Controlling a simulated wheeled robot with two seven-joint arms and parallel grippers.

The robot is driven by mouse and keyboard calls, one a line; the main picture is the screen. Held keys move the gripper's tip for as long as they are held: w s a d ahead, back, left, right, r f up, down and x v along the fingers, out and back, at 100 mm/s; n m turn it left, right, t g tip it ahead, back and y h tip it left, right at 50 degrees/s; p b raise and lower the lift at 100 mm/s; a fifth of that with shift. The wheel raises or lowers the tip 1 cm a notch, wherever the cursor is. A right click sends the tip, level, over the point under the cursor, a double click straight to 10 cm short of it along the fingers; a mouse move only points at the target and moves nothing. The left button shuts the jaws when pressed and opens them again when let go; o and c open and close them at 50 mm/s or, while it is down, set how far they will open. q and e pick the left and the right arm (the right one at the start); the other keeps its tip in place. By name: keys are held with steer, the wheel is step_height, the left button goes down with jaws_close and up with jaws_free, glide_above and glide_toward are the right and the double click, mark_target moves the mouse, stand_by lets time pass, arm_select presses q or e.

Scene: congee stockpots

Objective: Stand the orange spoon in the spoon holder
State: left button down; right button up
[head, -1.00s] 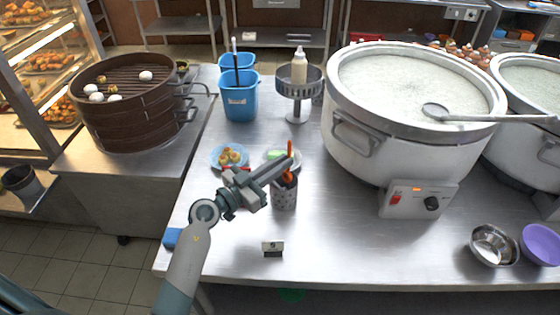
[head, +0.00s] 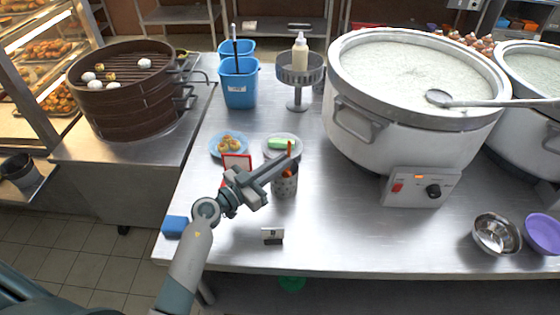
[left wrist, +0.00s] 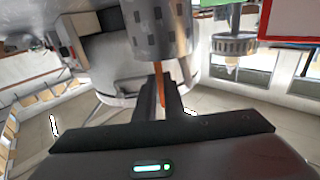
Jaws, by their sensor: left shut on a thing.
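The orange spoon (head: 289,148) is upright between the fingertips of my left gripper (head: 282,160), with part of it showing above the fingers and an orange part below at the holder's mouth. The spoon holder (head: 286,185) is a grey perforated cup on the steel table, just below the fingertips. In the left wrist view, the holder (left wrist: 157,30) is at the top centre and the orange spoon (left wrist: 158,82) shows between the shut fingers. The spoon's lower end is hidden, so its depth in the holder cannot be told. My right gripper is not in view.
A red-framed sign (head: 236,161), a blue plate (head: 216,151) of food and a plate with a green item (head: 279,142) stand behind. A large white stockpot (head: 355,150) stands right of the holder. A small sign (head: 272,236) is in front.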

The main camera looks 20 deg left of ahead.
arm_select(q)
steer(key=shift+f, duration=0.35)
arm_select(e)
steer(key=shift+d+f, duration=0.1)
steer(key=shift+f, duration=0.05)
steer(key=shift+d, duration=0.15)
arm_select(q)
steer(key=c, duration=1.8)
jaws_free()
steer(key=shift+o, duration=0.2)
steer(key=shift+s, duration=0.1)
steer(key=b+v, duration=0.2)
steer(key=v, duration=1.5)
steer(key=shift+b, duration=0.3)
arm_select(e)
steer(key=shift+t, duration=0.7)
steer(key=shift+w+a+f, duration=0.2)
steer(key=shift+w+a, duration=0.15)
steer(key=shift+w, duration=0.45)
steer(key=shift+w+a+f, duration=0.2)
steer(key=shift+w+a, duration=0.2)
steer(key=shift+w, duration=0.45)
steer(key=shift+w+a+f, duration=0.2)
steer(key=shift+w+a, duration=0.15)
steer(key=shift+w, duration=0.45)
